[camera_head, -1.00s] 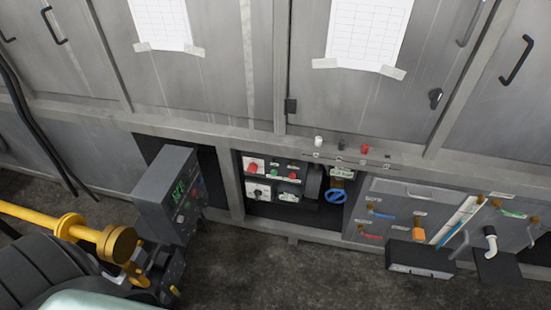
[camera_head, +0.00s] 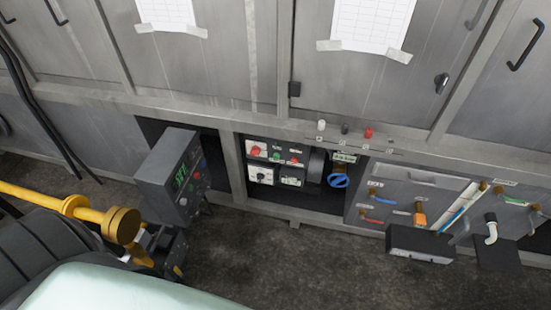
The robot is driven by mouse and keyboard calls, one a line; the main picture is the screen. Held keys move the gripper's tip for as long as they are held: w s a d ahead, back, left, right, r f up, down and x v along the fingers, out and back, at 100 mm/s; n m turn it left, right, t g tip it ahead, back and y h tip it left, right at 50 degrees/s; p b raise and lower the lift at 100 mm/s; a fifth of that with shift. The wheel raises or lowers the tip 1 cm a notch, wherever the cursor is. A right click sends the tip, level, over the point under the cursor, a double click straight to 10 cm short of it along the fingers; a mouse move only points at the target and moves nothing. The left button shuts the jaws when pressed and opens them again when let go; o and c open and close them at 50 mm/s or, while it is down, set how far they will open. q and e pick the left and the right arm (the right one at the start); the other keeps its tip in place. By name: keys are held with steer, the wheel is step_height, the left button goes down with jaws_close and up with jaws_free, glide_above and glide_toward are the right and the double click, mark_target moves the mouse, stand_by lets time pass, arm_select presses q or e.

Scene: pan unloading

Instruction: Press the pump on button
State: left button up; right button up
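A small control panel (camera_head: 277,177) sits in a recess low in the grey cabinet wall, near the middle of the view. It has a red knob (camera_head: 255,151) at its upper left, a small green button (camera_head: 276,155) beside it, a red button (camera_head: 294,160) further right and a dial (camera_head: 261,175) below. Its labels are too small to read, so I cannot tell which button is the pump on button. Neither of my grippers shows.
A blue valve handle (camera_head: 338,180) is right of the panel. A yellow pipe (camera_head: 98,213) reaches in from the left. A black box (camera_head: 420,243) and grey panel with coloured hoses (camera_head: 386,199) are at right. Dark floor (camera_head: 290,265) is clear in front.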

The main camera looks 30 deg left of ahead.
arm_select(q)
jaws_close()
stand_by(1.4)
